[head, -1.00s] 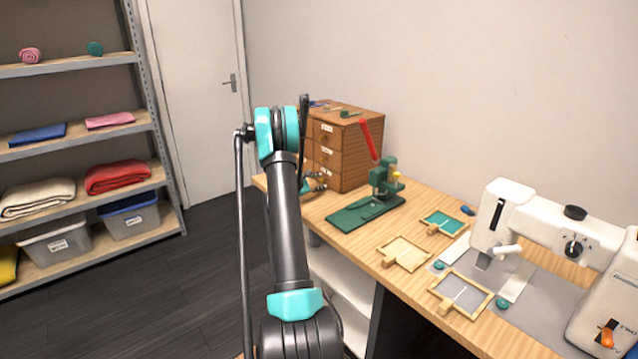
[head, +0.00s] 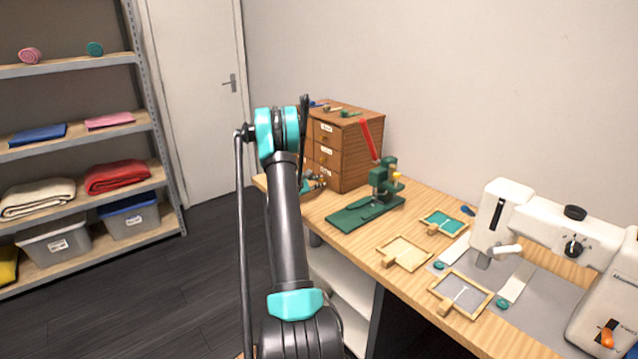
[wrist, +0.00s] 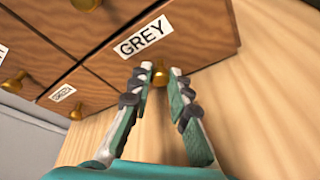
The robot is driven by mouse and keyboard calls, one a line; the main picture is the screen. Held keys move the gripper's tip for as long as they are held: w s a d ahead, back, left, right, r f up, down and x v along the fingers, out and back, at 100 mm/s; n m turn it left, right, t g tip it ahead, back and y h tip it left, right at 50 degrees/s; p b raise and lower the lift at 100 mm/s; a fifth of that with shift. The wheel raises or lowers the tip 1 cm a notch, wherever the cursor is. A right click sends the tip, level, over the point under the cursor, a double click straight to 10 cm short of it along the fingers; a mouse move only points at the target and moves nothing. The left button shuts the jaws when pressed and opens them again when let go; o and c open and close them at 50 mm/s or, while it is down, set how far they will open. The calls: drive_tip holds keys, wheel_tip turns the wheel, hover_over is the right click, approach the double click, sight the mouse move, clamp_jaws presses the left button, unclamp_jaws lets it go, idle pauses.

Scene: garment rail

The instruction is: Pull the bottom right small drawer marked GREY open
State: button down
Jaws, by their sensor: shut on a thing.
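The small drawer marked GREY (wrist: 205,30) has a wooden front with a white label in the wrist view. Its brass knob (wrist: 160,74) sits between my fingertips. My gripper (wrist: 161,80) is shut on this knob, with a fingertip on either side of it. I cannot tell for certain whether the drawer front stands out from its neighbours. In the head view, the wooden drawer cabinet (head: 350,155) stands at the back of the bench. My gripper (head: 317,182) is low at its front, and my arm hides part of the drawer fronts.
A drawer that seems marked GREEN (wrist: 85,95) adjoins the GREY one. A green press (head: 365,212) stands close to the cabinet and gripper. Wooden frames (head: 405,253) and a sewing machine (head: 530,225) are farther right. Bare bench top (wrist: 260,120) lies beside the drawer.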

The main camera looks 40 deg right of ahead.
drive_tip(key=a, duration=0.8)
drive_tip(key=s+a, duration=0.1)
drive_tip(key=a, duration=0.4)
drive_tip(key=c, duration=1.4)
unclamp_jaws()
drive_tip(key=v, duration=1.2)
drive_tip(key=shift+f, duration=0.1)
drive_tip(key=shift+s+a, duration=0.1)
